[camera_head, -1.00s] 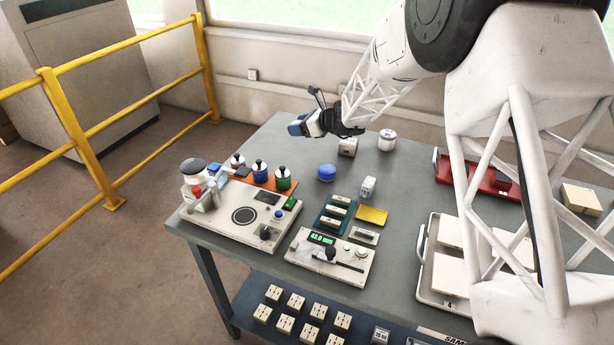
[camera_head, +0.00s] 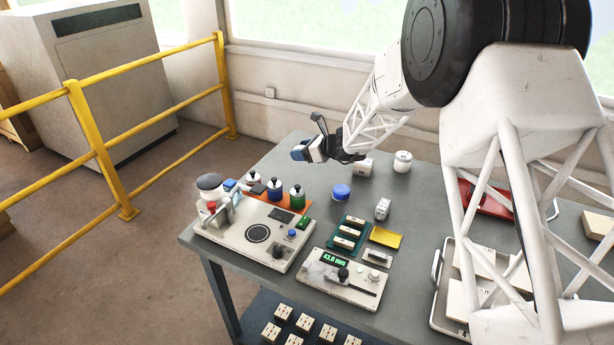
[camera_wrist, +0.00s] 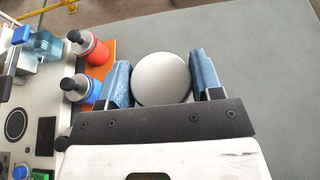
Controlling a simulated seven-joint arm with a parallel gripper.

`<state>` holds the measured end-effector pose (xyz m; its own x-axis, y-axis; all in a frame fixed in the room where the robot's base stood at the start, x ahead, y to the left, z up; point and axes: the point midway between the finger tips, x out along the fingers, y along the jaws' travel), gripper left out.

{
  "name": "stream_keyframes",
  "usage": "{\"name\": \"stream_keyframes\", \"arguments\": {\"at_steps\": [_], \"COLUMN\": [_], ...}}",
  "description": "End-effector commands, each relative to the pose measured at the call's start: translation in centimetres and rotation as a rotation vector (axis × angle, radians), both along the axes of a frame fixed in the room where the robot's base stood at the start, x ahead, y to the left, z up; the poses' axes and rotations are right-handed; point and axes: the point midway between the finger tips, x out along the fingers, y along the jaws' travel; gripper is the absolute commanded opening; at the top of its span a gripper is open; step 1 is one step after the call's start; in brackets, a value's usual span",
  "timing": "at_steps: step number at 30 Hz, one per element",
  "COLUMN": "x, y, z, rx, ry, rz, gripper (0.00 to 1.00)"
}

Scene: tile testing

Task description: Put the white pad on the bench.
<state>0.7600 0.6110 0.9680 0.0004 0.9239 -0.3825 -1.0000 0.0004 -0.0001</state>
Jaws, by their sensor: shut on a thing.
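The white pad (camera_wrist: 162,79) is a round, pale disc held between the two blue fingertips in the wrist view. My gripper (camera_wrist: 162,84) is shut on it, with one finger on each side. In the head view my gripper (camera_head: 310,151) is over the far left part of the grey bench (camera_head: 420,190), and the pad cannot be clearly made out there. Bare bench top (camera_wrist: 275,70) shows right of the pad in the wrist view. I cannot tell the gap between pad and bench.
Red (camera_wrist: 92,50) and blue (camera_wrist: 78,88) bottles stand on an orange mat left of my gripper. A tester panel (camera_head: 258,233) lies nearer. A blue round pad (camera_head: 341,192), white block (camera_head: 363,167) and white jar (camera_head: 402,161) stand to the right.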

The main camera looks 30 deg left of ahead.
Motion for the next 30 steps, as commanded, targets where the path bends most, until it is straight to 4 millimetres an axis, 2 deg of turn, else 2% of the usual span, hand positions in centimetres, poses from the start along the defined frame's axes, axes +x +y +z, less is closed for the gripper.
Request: {"name": "stream_keyframes", "arguments": {"at_steps": [3,9,22,30], "x": [0.0,0.0,0.0,0.0], "y": [0.0,0.0,0.0,0.0], "z": [-1.8,-3.8,-4.2,-6.8], "rx": [-0.001,-0.001,0.0,0.0], "ry": [0.002,0.001,0.0,0.002], "rz": [0.0,0.0,0.0,-0.001], "gripper": [0.36,0.36,0.36,0.36]}}
